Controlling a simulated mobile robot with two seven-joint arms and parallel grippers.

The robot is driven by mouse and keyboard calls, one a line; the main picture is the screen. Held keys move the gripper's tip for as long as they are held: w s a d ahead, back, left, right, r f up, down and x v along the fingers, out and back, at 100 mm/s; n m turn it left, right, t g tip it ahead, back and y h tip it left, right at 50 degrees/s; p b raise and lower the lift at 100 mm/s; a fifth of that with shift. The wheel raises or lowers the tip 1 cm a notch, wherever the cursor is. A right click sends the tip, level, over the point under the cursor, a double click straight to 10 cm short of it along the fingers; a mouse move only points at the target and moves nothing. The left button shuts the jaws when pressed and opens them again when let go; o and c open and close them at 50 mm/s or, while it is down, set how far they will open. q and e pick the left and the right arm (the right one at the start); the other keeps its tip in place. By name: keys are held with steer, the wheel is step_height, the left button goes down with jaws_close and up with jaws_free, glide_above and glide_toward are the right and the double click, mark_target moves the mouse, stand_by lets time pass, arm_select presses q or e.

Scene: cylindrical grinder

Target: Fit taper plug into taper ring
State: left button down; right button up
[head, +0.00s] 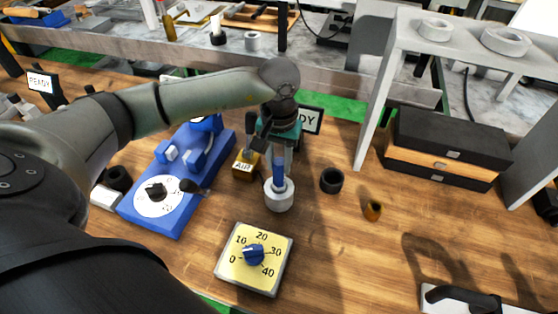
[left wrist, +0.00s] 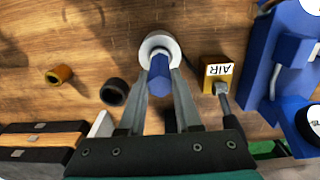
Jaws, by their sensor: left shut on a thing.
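My left gripper (head: 280,158) points down, shut on the blue taper plug (head: 279,176). The plug is upright over the pale taper ring (head: 279,196), which stands on the wooden bench. The plug's lower end meets the ring's opening; how deep it sits inside cannot be told. In the left wrist view the fingertips (left wrist: 160,78) grip the plug (left wrist: 159,66) from both sides, and the ring (left wrist: 160,42) shows around and beyond it. My right gripper is not in view.
A yellow dial plate (head: 232,272) lies in front of the ring. A brass AIR block (head: 246,165) and blue fixture (head: 150,215) stand left. A black ring (head: 332,181) and small brass bushing (head: 373,210) lie right. Further right stands a black-and-wood drawer box (head: 440,158).

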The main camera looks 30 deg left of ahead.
arm_select(q)
steer(key=c, duration=0.6)
jaws_free()
steer(key=shift+f, duration=0.1)
step_height(320, 180, up, 12)
steer(key=shift+r, duration=0.2)
